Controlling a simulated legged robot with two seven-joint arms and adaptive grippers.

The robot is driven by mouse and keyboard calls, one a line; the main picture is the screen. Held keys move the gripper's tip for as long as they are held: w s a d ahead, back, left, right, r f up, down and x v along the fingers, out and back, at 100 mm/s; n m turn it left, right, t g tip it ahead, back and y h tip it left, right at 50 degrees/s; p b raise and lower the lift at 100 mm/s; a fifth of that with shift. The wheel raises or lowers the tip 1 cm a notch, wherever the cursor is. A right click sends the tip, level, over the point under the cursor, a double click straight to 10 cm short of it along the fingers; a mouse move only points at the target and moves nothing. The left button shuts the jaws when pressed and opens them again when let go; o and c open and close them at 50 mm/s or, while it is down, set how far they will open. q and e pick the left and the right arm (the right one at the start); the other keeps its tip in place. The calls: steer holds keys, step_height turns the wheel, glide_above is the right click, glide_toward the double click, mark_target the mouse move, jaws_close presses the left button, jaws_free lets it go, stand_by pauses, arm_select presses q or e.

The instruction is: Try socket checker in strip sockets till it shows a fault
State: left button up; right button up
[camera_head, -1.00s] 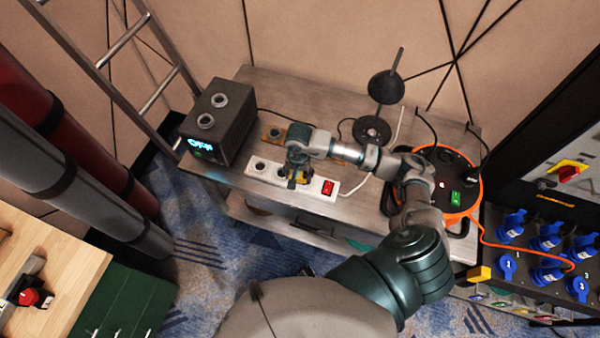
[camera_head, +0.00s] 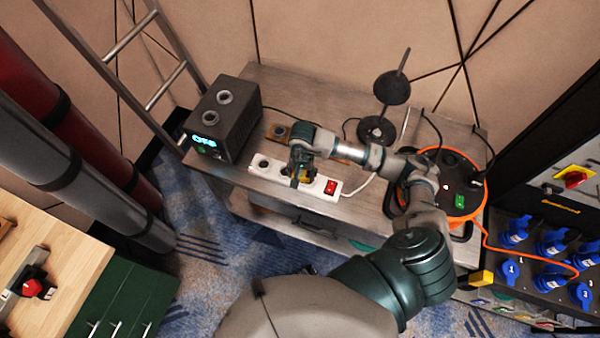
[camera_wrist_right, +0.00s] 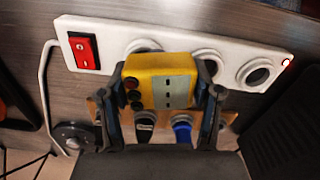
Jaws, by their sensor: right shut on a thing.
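The white strip (camera_head: 268,172) lies on the grey bench, with round sockets and a red switch (camera_head: 331,187) at its right end. In the right wrist view the strip (camera_wrist_right: 110,35) runs across the top, its red switch (camera_wrist_right: 83,52) at left. My right gripper (camera_head: 300,178) is shut on the yellow socket checker (camera_wrist_right: 160,80), over the strip's sockets. The checker has dark round lamps on its left side, none visibly lit. It hides part of the sockets behind it, and I cannot tell whether it is plugged in. My left gripper is not in view.
A black box with a lit display (camera_head: 222,118) stands left of the strip. An orange cable reel (camera_head: 452,185) stands right of it. A wooden block with plugs (camera_wrist_right: 105,105) lies behind the strip. A ladder and pipes are at far left.

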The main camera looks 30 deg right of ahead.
steer(key=shift+d+f, duration=0.2)
steer(key=shift+d, duration=0.45)
steer(key=shift+d+f, duration=0.2)
steer(key=shift+d, duration=0.4)
steer(key=shift+a+b, duration=0.35)
steer(key=shift+b, duration=0.1)
steer(key=shift+d+f, duration=0.25)
steer(key=shift+d, duration=0.75)
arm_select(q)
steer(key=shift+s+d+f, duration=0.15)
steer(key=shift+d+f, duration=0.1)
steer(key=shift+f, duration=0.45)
arm_select(e)
steer(key=shift+a+r, duration=0.1)
steer(key=shift+a, duration=0.45)
steer(key=shift+s+d+f+b, duration=0.15)
steer(key=shift+d+f+b, duration=0.2)
steer(key=shift+d+b, duration=0.1)
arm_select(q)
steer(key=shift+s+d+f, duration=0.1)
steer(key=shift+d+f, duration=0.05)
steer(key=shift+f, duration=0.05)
arm_select(e)
steer(key=shift+a, duration=0.1)
steer(key=shift+a, duration=0.2)
